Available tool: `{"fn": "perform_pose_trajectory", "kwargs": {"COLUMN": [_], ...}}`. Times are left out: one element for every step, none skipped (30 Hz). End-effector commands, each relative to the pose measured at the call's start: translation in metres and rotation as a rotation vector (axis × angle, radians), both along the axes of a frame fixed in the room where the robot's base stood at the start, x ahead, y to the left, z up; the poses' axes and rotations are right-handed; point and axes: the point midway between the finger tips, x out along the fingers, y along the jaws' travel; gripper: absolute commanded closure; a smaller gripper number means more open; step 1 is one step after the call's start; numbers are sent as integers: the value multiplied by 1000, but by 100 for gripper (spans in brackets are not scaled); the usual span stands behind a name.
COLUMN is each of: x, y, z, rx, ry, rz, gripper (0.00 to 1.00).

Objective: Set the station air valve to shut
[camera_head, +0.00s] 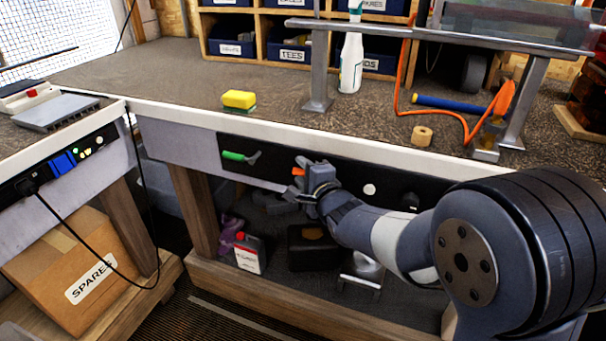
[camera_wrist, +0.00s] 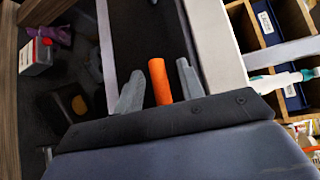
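A black valve panel (camera_head: 275,154) runs along the front of the bench, below its white edge. A lever with a green handle (camera_head: 236,156) lies level at the panel's left end. A second lever with an orange handle (camera_head: 298,172) is to its right, mostly hidden by my gripper (camera_head: 304,168). In the wrist view the orange handle (camera_wrist: 160,85) stands between the two fingers of my gripper (camera_wrist: 158,72). The fingers are open, with a narrow gap seen on each side of the handle. I cannot read any label that tells which lever is for air.
A round pale knob (camera_head: 369,189) and a dark fitting are farther right on the panel. Above, the bench holds a yellow sponge (camera_head: 239,99), a white bottle (camera_head: 351,62), a tape roll (camera_head: 421,136) and an orange hose (camera_head: 467,122). A red-capped can (camera_head: 248,254) stands below.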

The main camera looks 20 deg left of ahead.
Motion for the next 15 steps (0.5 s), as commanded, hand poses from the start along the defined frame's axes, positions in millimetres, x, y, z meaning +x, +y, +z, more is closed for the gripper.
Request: {"fn": "perform_pose_trajectory", "kwargs": {"x": [1, 1, 2, 2, 2, 2, 1, 1, 1, 1, 1, 1, 1, 1, 1], "y": [1, 1, 1, 1, 1, 1, 1, 1, 1, 1, 1, 1, 1, 1, 1], "z": [0, 0, -1, 0, 0, 0, 0, 0, 0, 0, 0, 0, 0, 0, 0], "rx": [0, 0, 0, 0, 0, 1, 1, 1, 0, 1, 0, 0, 0, 0, 0], "ry": [0, 0, 0, 0, 0, 1, 1, 1, 0, 1, 0, 0, 0, 0, 0], "rz": [0, 0, 0, 0, 0, 0, 0, 0, 0, 0, 0, 0, 0, 0, 0], "gripper": [63, 63, 63, 63, 63, 63, 63, 63, 65, 67, 70, 73, 75, 78, 81]}}
